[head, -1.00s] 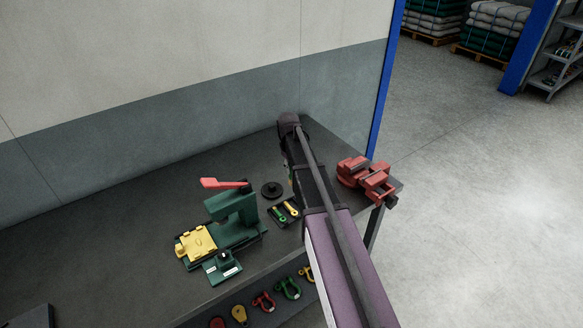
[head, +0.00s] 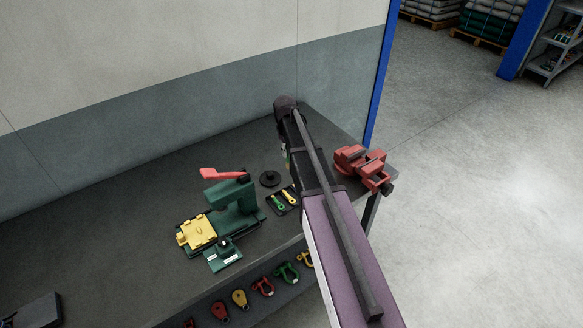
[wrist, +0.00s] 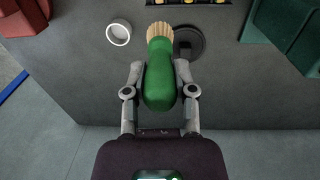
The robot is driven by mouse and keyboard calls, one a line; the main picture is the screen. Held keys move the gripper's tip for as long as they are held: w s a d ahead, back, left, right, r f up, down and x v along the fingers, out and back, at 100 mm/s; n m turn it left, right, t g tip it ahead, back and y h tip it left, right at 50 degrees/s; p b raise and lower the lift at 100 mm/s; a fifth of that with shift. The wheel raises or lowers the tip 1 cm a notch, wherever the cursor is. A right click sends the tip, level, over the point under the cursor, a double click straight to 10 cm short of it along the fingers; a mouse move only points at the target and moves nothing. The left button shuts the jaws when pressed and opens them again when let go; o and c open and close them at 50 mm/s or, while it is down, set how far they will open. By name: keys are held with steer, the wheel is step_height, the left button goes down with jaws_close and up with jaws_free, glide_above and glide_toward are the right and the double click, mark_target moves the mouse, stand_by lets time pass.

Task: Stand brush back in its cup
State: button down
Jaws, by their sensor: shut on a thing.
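My gripper (wrist: 161,72) is shut on the green handle of a brush (wrist: 160,90) in the wrist view. The brush's pale bristles (wrist: 160,34) point toward the top of the picture, away from my palm. A small white ring-shaped opening, seen from above and looking like the cup (wrist: 118,32), is on the dark bench to the left of the bristles, apart from them. In the head view my arm hides the gripper, most of the brush and the cup.
A black disc (head: 270,178) and a tray of small tools (head: 285,200) lie beside a green press (head: 236,200) with a red lever. A red vise (head: 361,166) stands at the bench's right end. The bench (head: 120,220) has clear room at left.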

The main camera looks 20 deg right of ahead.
steer(key=shift+f, duration=0.1)
step_height(320, 180, down, 4)
steer(key=b, duration=0.4)
steer(key=shift+f, duration=0.1)
steer(key=shift+s, duration=0.15)
